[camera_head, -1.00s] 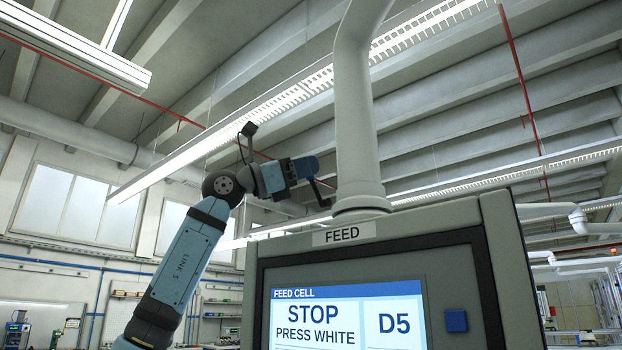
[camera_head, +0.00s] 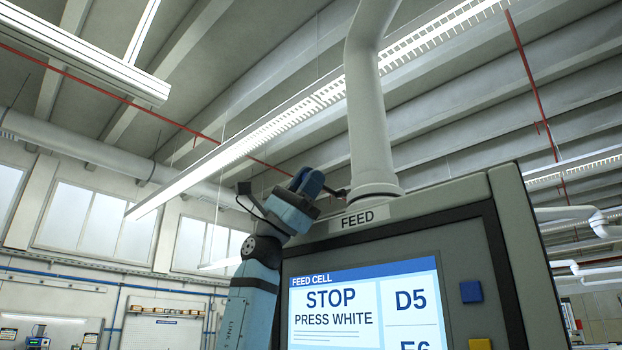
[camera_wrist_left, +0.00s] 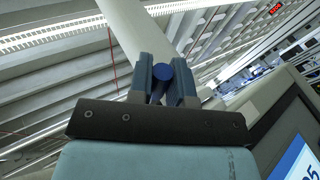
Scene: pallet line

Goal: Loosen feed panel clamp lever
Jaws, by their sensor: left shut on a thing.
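The feed panel (camera_head: 455,265) is a grey box with a lit screen and a "FEED" plate, hung from a thick pale pipe (camera_head: 362,110). My left gripper (camera_head: 318,190) is at the panel's top left, beside the foot of the pipe. A short dark piece (camera_head: 338,191) shows between the gripper and the pipe's foot. The rest of the lever is hidden by the fingers. My right gripper is not in view.
The screen (camera_head: 362,305) reads "STOP PRESS WHITE". A blue button (camera_head: 471,291) and a yellow button (camera_head: 480,344) sit to its right. Overhead are a long light strip (camera_head: 270,135) and roof beams. Space left of my arm is open back to the windowed wall.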

